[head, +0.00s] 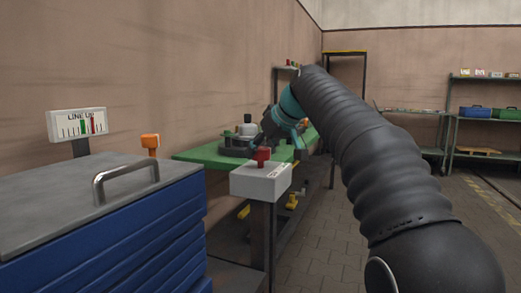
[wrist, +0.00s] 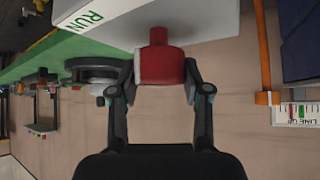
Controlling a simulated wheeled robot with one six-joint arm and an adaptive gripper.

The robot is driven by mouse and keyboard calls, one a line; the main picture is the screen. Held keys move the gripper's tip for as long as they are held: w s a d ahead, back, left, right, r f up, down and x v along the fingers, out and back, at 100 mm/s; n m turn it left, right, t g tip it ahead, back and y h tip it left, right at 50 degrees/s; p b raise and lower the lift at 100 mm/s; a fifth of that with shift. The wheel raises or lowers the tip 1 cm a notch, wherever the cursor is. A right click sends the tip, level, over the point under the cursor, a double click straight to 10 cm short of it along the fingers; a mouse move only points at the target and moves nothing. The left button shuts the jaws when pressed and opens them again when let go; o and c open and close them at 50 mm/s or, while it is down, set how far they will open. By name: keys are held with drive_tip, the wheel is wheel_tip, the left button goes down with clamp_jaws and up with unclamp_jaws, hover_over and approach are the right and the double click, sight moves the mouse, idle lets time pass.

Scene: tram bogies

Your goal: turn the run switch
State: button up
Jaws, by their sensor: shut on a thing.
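The run switch is a red knob (head: 263,154) on top of a white box (head: 258,184) that stands on a dark post. In the wrist view, which is upside down, the red knob (wrist: 159,62) fills the space between the fingers, and "RUN" in green letters shows on the white box (wrist: 135,18). My gripper (wrist: 160,80) is shut on the knob, with one finger on each side. In the head view, my arm reaches in from the right and its end lies just behind the knob, so the fingers are hard to make out there.
A green bench (head: 205,153) with a dark round part stands behind the box along the wall. A blue drawer cabinet (head: 110,240) with a metal handle is at the left front. A "LINE" gauge (head: 78,124) and an orange post (head: 150,141) stand behind it. Floor is free at right.

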drive_tip(key=m+t+h+p, duration=0.1)
drive_tip(key=m+h, duration=0.1)
drive_tip(key=m+t+h+p, duration=0.1)
drive_tip(key=m+p, duration=0.1)
drive_tip(key=m, duration=0.1)
drive_tip(key=shift+a+r+m+h, duration=0.2)
drive_tip(key=shift+m+h, duration=0.1)
drive_tip(key=shift+h, duration=0.1)
drive_tip(key=m+h+p, duration=0.1)
drive_tip(key=m+h, duration=0.1)
drive_tip(key=m+h+p, duration=0.1)
drive_tip(key=m+h, duration=0.1)
drive_tip(key=m, duration=0.1)
drive_tip(key=shift+d+f+m+p, duration=0.15)
drive_tip(key=shift+m+p, duration=0.15)
drive_tip(key=shift+p, duration=0.1)
drive_tip(key=shift+h, duration=0.3)
drive_tip(key=o, duration=1.2)
drive_tip(key=shift+c, duration=0.2)
drive_tip(key=v, duration=1.2)
